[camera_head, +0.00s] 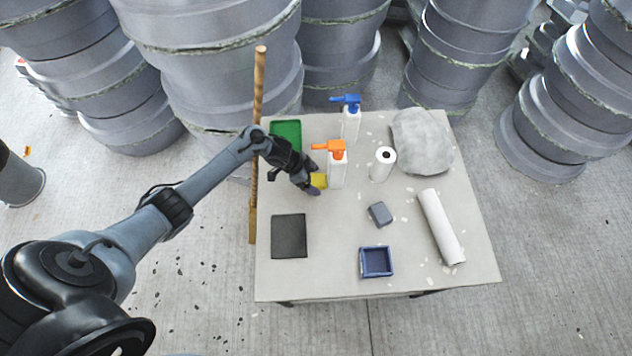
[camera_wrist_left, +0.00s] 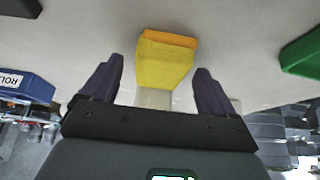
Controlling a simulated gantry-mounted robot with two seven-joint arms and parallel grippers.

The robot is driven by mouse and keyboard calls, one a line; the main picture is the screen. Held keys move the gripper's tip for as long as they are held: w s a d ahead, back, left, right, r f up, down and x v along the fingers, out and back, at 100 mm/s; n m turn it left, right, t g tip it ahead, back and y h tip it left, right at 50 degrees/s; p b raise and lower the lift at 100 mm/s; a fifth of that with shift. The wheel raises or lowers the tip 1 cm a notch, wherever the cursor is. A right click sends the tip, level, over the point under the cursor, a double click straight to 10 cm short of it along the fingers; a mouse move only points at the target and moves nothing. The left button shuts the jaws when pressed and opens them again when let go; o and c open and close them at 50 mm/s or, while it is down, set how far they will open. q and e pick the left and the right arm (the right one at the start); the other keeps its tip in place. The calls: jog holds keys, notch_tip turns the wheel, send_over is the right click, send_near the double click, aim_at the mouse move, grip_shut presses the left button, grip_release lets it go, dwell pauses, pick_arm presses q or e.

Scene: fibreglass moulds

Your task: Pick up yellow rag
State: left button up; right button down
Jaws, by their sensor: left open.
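The yellow rag (camera_head: 319,181) lies on the grey-white table (camera_head: 330,275), just left of the orange-topped spray bottle. In the left wrist view the yellow rag (camera_wrist_left: 165,62) shows ahead of the fingers, with an orange strip along one edge. My left gripper (camera_head: 312,182) is at the rag in the head view, partly in front of it. My right gripper does not show.
An orange-topped spray bottle (camera_head: 337,168) stands close right of the rag, with a blue-topped one (camera_head: 351,122) behind. A green tray (camera_head: 286,131) is at the back left, and a wooden stick (camera_head: 258,85) along the left edge. A blue box (camera_head: 376,262) stands in front.

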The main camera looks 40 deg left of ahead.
pick_arm(q)
jog(key=shift+w+f, duration=0.1)
jog(key=shift+f, duration=0.1)
jog(key=shift+c, duration=0.4)
jog(key=c, duration=1)
jog(key=shift+r, duration=0.1)
jog(key=shift+a+r, duration=0.15)
jog(key=shift+r, duration=0.25)
jog(key=r, duration=0.2)
jog(key=r+p, duration=0.1)
jog(key=r, duration=0.3)
jog(key=shift+s+a+p, duration=0.25)
jog(key=shift+s+p, duration=0.15)
jog(key=s+a, duration=0.6)
jog(key=a, duration=0.1)
jog(key=s+a, duration=0.6)
jog(key=s, duration=0.1)
jog(key=shift+a, duration=0.35)
